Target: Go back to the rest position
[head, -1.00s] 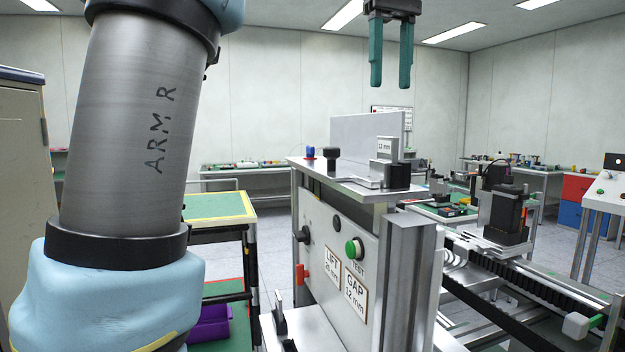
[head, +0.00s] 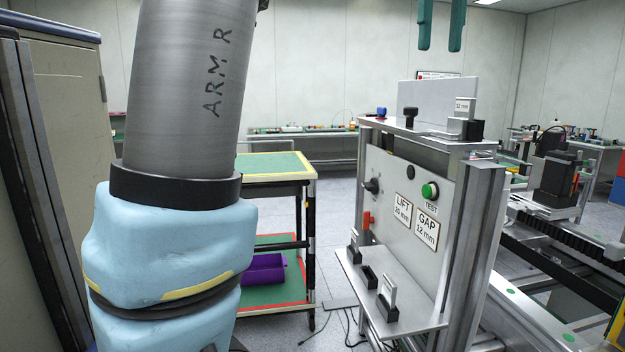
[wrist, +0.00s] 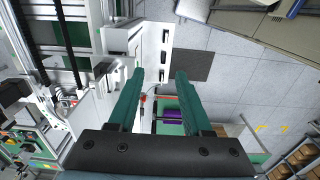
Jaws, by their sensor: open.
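My gripper (head: 440,28) shows at the top of the head view, its two green fingers pointing down and apart, with nothing between them. It hangs above and apart from the top of the test station (head: 402,225). In the wrist view the same open fingers of my gripper (wrist: 160,78) reach out over the floor and the station's shelf side, holding nothing. My arm with "ARM R" on it fills the left of the head view. The gripper's upper part is cut off by the head view's top edge.
The station has a green button (head: 429,191), LIFT and GAP labels, and a small lower shelf (head: 395,300) with gauge blocks. A cabinet (head: 60,150) is at left, a rail (head: 570,250) at right.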

